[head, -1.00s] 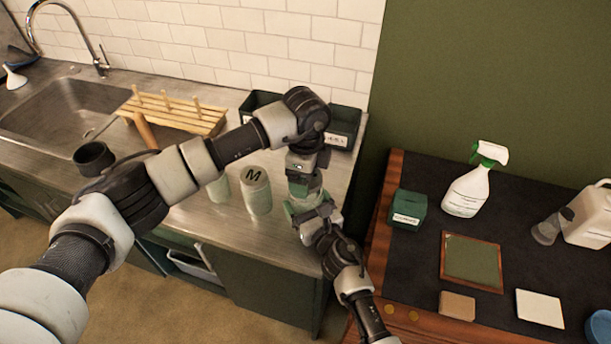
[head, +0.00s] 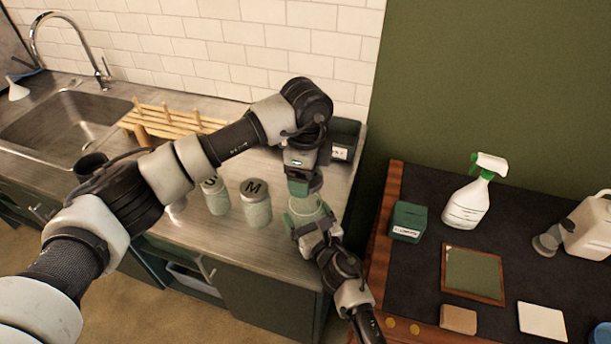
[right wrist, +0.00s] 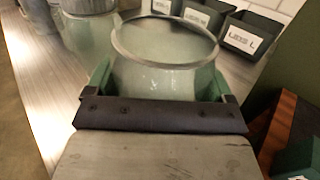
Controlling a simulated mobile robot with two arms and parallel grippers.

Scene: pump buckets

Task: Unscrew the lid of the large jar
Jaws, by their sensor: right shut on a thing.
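The large jar (head: 308,212) is pale green glass and stands upright near the counter's right front corner. My right gripper (head: 308,222) is shut on its body from the front. In the right wrist view the green fingers (right wrist: 158,86) sit on both sides of the jar (right wrist: 163,78). Its round rim shows there and looks uncovered. My left gripper (head: 303,188) points down just above the jar. A dark piece shows by its fingertips, but I cannot tell whether this is the lid or whether the fingers are shut.
Jars marked M (head: 257,210) and S (head: 217,200) stand left of the large jar. Dark bins (head: 345,140), labelled for lids, stand behind. A wooden rack (head: 165,115) is by the sink (head: 65,125). A spray bottle (head: 470,195) stands on the right-hand table.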

